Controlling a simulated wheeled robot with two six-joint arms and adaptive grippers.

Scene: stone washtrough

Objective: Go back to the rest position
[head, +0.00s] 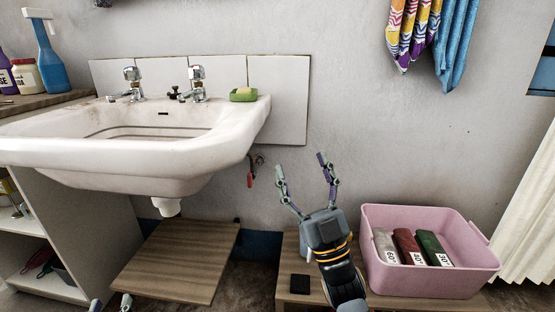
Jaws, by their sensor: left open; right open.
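My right gripper (300,164) is open and empty, fingers spread and pointing up, in the middle of the head view. It shows in front of the wall, right of the sink and left of the pink basin. My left gripper (111,303) only shows its two fingertips at the bottom edge, left of centre. They are apart, below the wooden board, with nothing seen between them; the rest of it is out of view.
The white sink (214,138) stands at the left, with a green soap dish (243,95) on its rim. A pink basin (432,283) with three labelled packs and a small black block (300,283) sit on a low wooden bench. A wooden board (180,262) lies beneath the sink. Cloths (458,45) hang above right.

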